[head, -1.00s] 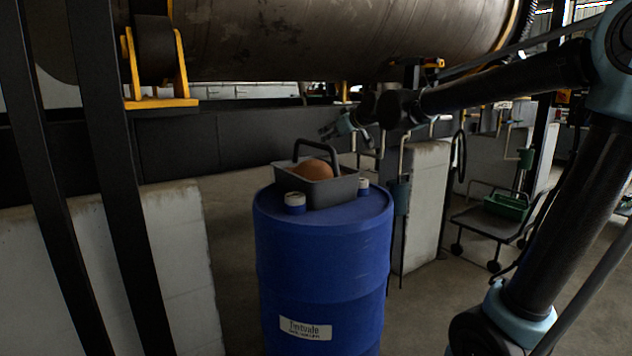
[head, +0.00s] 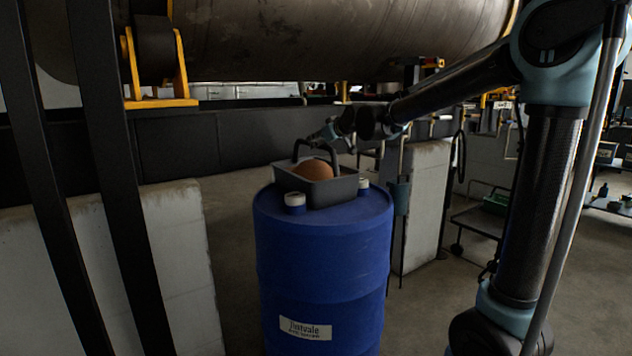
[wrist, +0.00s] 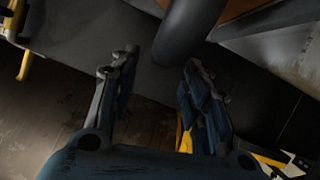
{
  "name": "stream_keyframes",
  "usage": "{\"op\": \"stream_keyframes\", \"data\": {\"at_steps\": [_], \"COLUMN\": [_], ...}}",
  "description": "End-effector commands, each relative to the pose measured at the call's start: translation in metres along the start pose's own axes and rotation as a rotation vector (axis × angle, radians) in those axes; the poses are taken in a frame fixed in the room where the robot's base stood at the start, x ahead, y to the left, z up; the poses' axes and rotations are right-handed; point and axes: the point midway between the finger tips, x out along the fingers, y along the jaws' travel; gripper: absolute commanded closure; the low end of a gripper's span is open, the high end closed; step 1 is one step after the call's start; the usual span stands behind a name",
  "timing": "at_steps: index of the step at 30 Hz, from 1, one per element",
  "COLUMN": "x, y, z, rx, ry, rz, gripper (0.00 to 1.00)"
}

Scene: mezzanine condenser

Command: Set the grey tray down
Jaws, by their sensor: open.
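The grey tray (head: 335,192) sits on top of a blue drum (head: 322,255). It has a dark arched handle (head: 297,152) and holds a round brown object (head: 313,170). My gripper (head: 309,140) is beside the top of the handle, on its right in the head view; at this size I cannot tell whether they touch. In the wrist view my gripper (wrist: 160,72) has its two fingers spread apart, with nothing clamped between them. A thick dark bar (wrist: 188,32), which looks like the handle, lies just beyond the fingertips.
White-topped caps (head: 295,203) stand on the drum beside the tray. A concrete block (head: 425,200) stands to the right, and a low wall (head: 165,260) to the left behind dark posts (head: 110,170). A large tank (head: 300,35) spans overhead.

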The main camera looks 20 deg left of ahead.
Motion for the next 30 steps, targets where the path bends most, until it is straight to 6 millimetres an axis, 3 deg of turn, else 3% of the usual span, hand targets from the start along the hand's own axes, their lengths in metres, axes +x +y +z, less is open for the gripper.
{"op": "stream_keyframes", "data": {"at_steps": [12, 23, 29, 30], "x": [0.043, 0.048, 0.048, 0.048], "y": [0.004, 0.004, 0.004, 0.004], "z": [0.007, 0.007, 0.007, 0.007], "rx": [0.001, 0.000, 0.000, 0.000], "ry": [0.000, 0.000, 0.000, 0.000], "rz": [0.000, 0.000, 0.000, 0.000], "gripper": [0.57, 0.57, 1.00, 1.00]}}
